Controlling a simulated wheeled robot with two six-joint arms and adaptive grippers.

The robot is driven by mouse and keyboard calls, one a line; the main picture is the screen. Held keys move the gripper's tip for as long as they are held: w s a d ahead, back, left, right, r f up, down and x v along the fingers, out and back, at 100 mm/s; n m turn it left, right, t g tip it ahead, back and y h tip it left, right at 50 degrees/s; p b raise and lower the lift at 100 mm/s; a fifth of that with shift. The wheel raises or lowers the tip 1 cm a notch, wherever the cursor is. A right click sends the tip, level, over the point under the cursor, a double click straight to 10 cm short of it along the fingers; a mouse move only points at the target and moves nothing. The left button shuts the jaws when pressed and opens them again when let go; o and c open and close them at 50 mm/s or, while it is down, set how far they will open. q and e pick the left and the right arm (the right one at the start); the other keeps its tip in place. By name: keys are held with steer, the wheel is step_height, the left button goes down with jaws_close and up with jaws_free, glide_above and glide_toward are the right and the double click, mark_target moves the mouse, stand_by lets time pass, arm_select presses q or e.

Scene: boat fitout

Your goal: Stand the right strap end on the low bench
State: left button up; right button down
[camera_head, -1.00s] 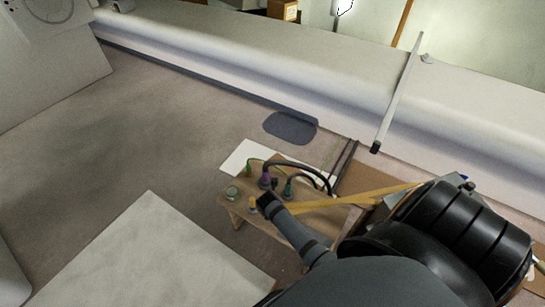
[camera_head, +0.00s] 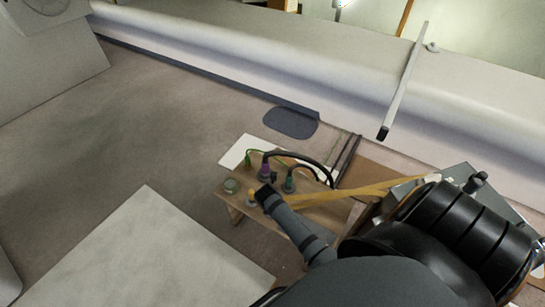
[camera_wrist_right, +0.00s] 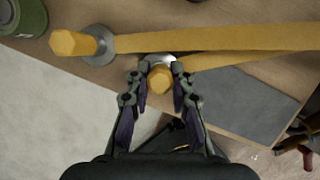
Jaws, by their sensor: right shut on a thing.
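My right gripper (camera_wrist_right: 160,75) is shut around a yellow hexagonal strap end (camera_wrist_right: 160,80) with a pale round base, at the front edge of the low bench (camera_head: 228,207). I cannot tell whether its base touches the bench top. In the head view, my right gripper (camera_head: 268,195) largely hides this strap end. The yellow strap (camera_head: 370,190) runs from there to the right. My left gripper is out of view.
A green can (camera_head: 231,186) stands at the bench's left end. Purple (camera_head: 265,167) and green (camera_head: 289,184) cable ends with black cables stand behind the gripper. A grey box (camera_head: 445,180) lies at right. A pale panel (camera_head: 150,245) lies left.

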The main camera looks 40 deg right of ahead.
steer(key=c, duration=1.2)
jaws_free()
steer(key=shift+f, duration=0.1)
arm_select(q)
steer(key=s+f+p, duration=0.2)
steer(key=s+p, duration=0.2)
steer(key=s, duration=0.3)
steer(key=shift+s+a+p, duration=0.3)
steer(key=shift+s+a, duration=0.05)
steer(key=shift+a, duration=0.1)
arm_select(e)
steer(key=v, duration=1.2)
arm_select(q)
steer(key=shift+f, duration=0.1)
